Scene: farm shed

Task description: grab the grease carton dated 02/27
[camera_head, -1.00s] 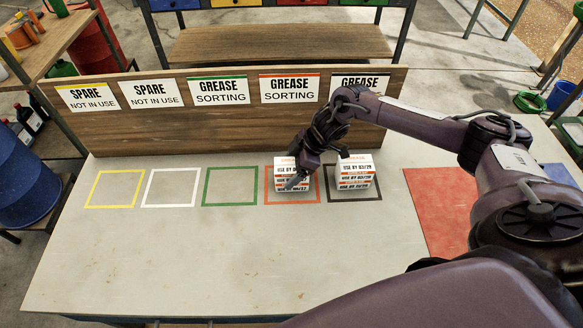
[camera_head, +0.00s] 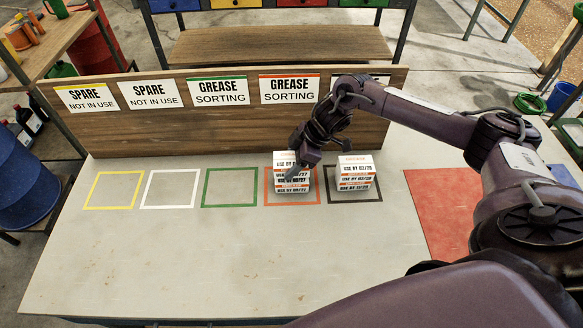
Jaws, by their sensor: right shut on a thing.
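A stack of white grease cartons with orange bands (camera_head: 281,170) stands in the orange square. Their black "USE BY" lines are small and partly covered, and I cannot read every date surely. My right gripper (camera_head: 297,174) reaches down over this stack and is shut on a carton in its upper part. The fingers hide part of the labels, and I cannot tell whether that carton is clear of those below. A second stack of similar cartons (camera_head: 355,172) stands upright in the black square to the right, apart from the gripper. My left gripper is not in view.
Empty yellow (camera_head: 113,206), white (camera_head: 170,206) and green (camera_head: 229,204) squares lie to the left on the table (camera_head: 190,255). A wooden board (camera_head: 225,130) with signs stands behind. A red mat (camera_head: 433,205) lies at right. The table's front is clear.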

